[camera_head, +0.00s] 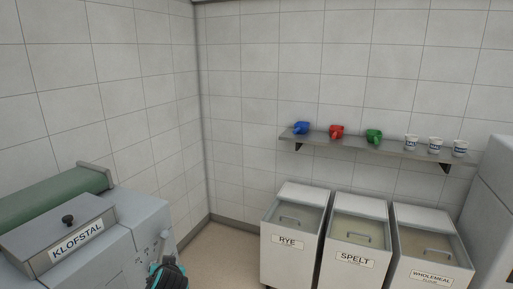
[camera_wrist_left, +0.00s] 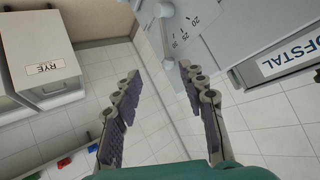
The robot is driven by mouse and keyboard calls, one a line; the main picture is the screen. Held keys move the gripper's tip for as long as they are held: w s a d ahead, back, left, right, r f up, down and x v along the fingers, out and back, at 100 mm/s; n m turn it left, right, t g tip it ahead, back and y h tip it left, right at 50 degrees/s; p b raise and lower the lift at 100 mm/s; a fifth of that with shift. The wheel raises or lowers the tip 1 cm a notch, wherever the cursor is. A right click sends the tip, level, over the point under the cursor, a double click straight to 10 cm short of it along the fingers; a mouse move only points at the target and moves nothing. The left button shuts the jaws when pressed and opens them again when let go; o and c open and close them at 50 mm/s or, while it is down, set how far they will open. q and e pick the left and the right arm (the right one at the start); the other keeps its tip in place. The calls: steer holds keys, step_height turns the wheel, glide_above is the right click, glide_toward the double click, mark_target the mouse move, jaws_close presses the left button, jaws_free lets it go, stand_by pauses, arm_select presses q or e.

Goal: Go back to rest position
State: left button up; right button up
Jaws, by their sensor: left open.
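My left gripper (camera_head: 165,272) shows at the bottom edge of the head view as a dark and teal shape, beside the front of a grey machine (camera_head: 145,220). In the left wrist view its two padded fingers (camera_wrist_left: 160,72) stand wide apart with nothing between them. The machine's front with dial numbers (camera_wrist_left: 190,28) lies beyond the fingertips; I cannot tell whether they touch it. My right gripper is in neither view.
A KLOFSTAL box (camera_head: 60,235) and a green roll (camera_head: 50,197) sit on the machine. Bins marked RYE (camera_head: 287,240), SPELT (camera_head: 355,258) and WHOLEMEAL (camera_head: 431,277) line the wall. A shelf (camera_head: 390,150) above holds coloured scoops and white cups. Floor (camera_head: 215,250) shows clear between.

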arm_select(q)
steer(key=s+d+f+g+h, duration=0.1)
steer(key=s+d, duration=0.2)
steer(key=s, duration=0.4)
steer(key=s+d+f+m+g+h, duration=0.1)
steer(key=s+d+f+h, duration=0.1)
steer(key=s, duration=0.5)
steer(key=s+d+f+h, duration=0.2)
steer(key=s+d, duration=0.2)
steer(key=s, duration=0.4)
steer(key=shift+d+g, duration=0.3)
steer(key=shift+g, duration=0.1)
